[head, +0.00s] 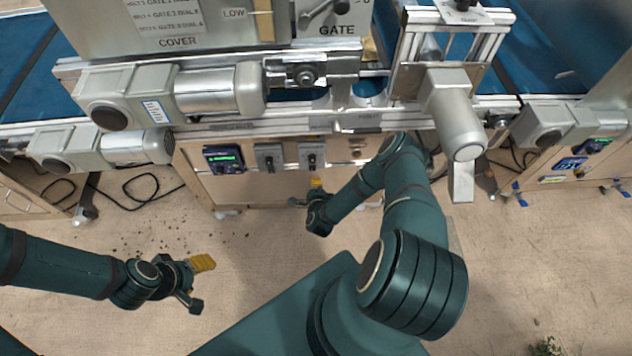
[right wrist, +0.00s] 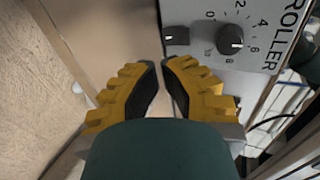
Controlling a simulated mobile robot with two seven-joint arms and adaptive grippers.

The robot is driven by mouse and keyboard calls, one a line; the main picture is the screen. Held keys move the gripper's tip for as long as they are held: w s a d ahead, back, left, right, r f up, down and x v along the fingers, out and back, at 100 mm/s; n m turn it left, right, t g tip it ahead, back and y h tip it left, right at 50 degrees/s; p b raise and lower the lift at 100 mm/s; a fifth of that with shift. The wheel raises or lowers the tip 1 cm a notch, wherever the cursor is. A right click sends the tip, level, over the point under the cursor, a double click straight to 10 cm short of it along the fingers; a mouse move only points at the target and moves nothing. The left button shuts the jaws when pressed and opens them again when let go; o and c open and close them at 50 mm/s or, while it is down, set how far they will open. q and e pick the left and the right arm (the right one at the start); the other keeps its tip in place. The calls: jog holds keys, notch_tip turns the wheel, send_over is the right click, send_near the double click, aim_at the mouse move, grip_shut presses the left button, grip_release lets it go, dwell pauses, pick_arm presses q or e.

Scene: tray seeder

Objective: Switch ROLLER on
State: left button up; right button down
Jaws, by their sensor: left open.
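In the right wrist view, the grey ROLLER panel (right wrist: 205,70) fills the upper right. It carries a round black numbered dial (right wrist: 231,40) and a small black switch (right wrist: 176,36) with a pale mark at its left end. The yellow fingers of my right gripper (right wrist: 161,80) are a narrow gap apart, with nothing between them, below the switch and apart from it. In the head view my right gripper (head: 317,190) is just below two small grey panels (head: 312,155); their labels are too small to read. My left gripper (head: 200,283) is open and empty above the floor at lower left.
A display box (head: 224,159) with a green readout sits left of the small panels on the wooden machine front. Black cables (head: 140,190) and scattered dark bits lie on the floor.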

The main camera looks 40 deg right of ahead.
pick_arm(q)
jog(key=r+p, duration=0.4)
jog(key=r, duration=0.1)
jog(key=shift+w+d+r, duration=0.1)
jog(key=shift+d+r, duration=0.05)
jog(key=shift+d, duration=0.05)
pick_arm(e)
jog(key=v, duration=0.8)
jog(key=shift+w+d+r, duration=0.1)
jog(key=shift+r, duration=0.05)
pick_arm(q)
notch_tip(320, 180, down, 4)
jog(key=b, duration=0.3)
jog(key=shift+b, duration=0.4)
pick_arm(e)
jog(key=shift+s+a+f, duration=0.2)
jog(key=shift+s+f, duration=0.15)
jog(key=shift+f, duration=0.35)
pick_arm(q)
jog(key=shift+r, duration=0.1)
